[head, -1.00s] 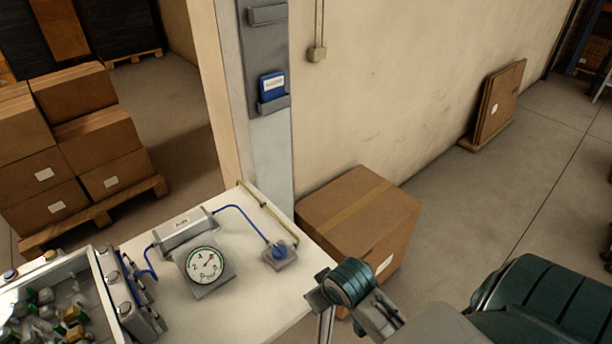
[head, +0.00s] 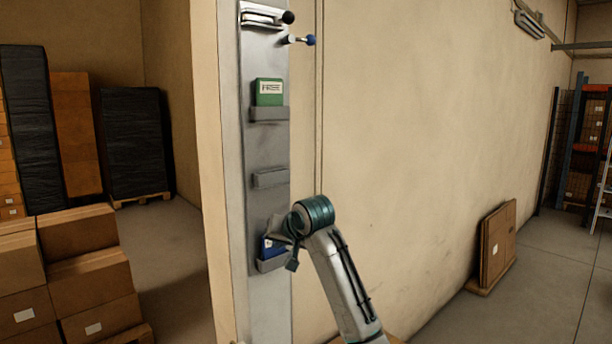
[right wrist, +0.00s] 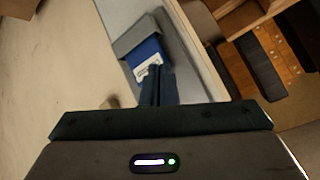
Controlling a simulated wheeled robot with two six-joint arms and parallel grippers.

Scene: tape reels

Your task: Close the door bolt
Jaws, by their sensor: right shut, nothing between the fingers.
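A metal bracket with a bar and a black knob (head: 288,17) is at the top of the grey panel in the head view; it looks like the door bolt. A short pin with a blue ball knob (head: 310,40) sticks out just below it. Whether the bolt is drawn or closed I cannot tell. My right gripper (head: 278,238) is well below both, at the lower card holder, shut and empty. In the right wrist view its fingers (right wrist: 157,86) are in front of the blue card (right wrist: 147,62); whether they touch it is unclear. My left gripper is out of view.
The grey panel (head: 263,205) runs up the narrow post. A green card (head: 269,92) sits in an upper holder; the middle holder (head: 269,178) looks empty. Stacked boxes (head: 95,290) stand at the left.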

